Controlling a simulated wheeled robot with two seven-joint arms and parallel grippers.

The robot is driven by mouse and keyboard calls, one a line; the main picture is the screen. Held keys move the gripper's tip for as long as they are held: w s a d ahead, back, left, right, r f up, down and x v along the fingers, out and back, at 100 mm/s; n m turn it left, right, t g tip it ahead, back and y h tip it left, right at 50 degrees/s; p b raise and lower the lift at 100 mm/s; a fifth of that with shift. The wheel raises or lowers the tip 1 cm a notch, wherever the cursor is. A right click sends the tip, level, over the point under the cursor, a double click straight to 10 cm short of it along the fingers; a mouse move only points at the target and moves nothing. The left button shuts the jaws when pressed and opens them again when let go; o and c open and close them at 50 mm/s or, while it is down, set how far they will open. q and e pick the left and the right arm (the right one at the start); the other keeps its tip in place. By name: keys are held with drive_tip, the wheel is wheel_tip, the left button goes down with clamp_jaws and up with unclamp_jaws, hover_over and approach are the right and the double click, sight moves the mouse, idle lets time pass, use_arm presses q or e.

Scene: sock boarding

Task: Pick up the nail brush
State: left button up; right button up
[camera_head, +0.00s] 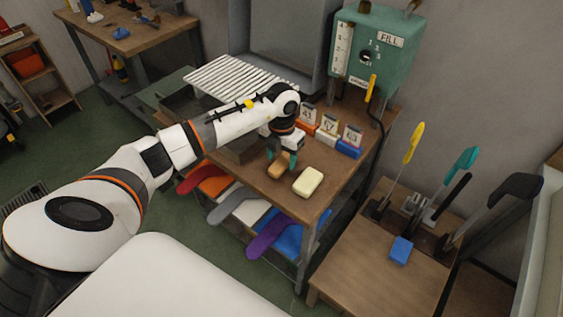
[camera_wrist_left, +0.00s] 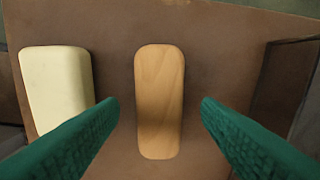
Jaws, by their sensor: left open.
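The nail brush appears as a small wooden block with rounded ends; in the left wrist view the wooden block (camera_wrist_left: 159,100) lies on the table between my open fingers, with a gap on both sides. Its bristles are not visible. In the head view the same block (camera_head: 279,167) sits on the wooden table, partly hidden by the fingers. My left gripper (camera_head: 283,160) points down just over it, open and empty; its green fingertips also show in the left wrist view (camera_wrist_left: 160,112). My right gripper is not in view.
A cream soap-like block (camera_head: 308,181) lies close beside the wooden one; it also shows in the left wrist view (camera_wrist_left: 57,88). Numbered cards (camera_head: 329,126) on coloured stands line the table's back edge. A green fill box (camera_head: 372,48) stands behind. A side table (camera_head: 372,260) holds upright-handled tools.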

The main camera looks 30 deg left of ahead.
use_arm(q)
drive_tip(key=shift+f, duration=0.65)
drive_tip(key=c, duration=1.1)
drive_tip(key=shift+r, duration=0.15)
